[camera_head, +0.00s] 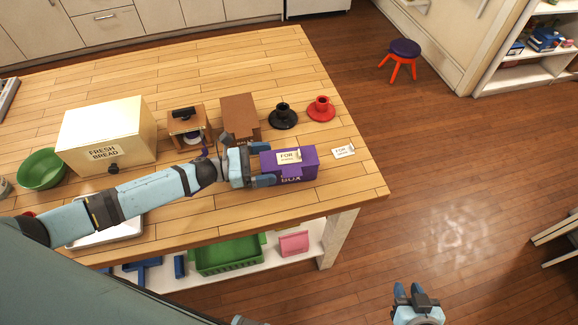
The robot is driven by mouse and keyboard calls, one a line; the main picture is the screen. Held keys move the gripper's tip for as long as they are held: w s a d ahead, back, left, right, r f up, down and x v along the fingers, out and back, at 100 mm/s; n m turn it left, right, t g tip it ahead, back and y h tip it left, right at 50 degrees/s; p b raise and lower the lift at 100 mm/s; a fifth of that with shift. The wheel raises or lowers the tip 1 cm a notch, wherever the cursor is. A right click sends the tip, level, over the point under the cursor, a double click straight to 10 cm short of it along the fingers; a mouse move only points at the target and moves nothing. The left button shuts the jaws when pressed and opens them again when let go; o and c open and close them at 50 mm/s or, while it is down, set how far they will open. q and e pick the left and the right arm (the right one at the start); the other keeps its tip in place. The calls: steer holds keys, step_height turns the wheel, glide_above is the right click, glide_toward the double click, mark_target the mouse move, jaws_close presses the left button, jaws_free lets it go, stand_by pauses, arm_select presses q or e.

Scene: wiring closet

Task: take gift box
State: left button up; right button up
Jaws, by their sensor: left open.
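The purple gift box (305,171) lies on the wooden table near its front right edge. It has "BOX" lettering on its front and a pale "FOR" tag (288,157) on its top. My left gripper (268,166) is open at the left end of the purple box, with its fingers close to the box's near and far sides. I cannot tell whether they touch it. My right gripper (411,290) is low at the bottom right, over the floor, away from the table. Its two fingertips look apart and nothing shows between them.
A bread box (108,130), a green bowl (41,168), a wooden grinder-like item (186,126) and a brown box (239,115) stand on the table. Black (284,117) and red (321,109) cup-like items sit behind the gift box. A card (343,151) lies to its right.

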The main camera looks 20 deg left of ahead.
arm_select(q)
steer(key=c, duration=1)
steer(key=shift+o, duration=0.2)
steer(key=shift+r, duration=0.1)
